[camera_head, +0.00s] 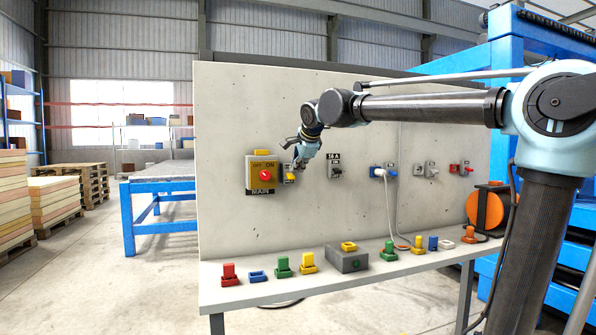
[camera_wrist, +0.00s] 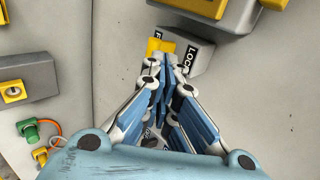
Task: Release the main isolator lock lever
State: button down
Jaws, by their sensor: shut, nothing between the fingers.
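The main isolator (camera_head: 264,174) is a grey and yellow box on the wall panel, with a red knob and OFF, ON and MAIN labels. To its right is a small grey lock box (camera_head: 285,166) with a yellow lever (camera_head: 291,177). In the wrist view, the lock box (camera_wrist: 197,57) carries a LOCK label, and the yellow lever (camera_wrist: 160,46) sits at its left part. My gripper (camera_head: 297,166) is shut and empty, its tips (camera_wrist: 166,62) at the lever. The fingers partly cover the box and a second label; I cannot tell whether they touch the lever.
The bench (camera_head: 262,290) below holds several coloured pieces and a grey block (camera_head: 347,262). The panel left of the isolator is clear.

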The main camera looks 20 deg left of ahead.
jog(key=d+f+v, duration=0.1)
jog(key=v, duration=1.2)
jog(key=shift+s+r, duration=0.2)
jog(key=shift+s, duration=0.4)
jog(key=shift+d, duration=0.1)
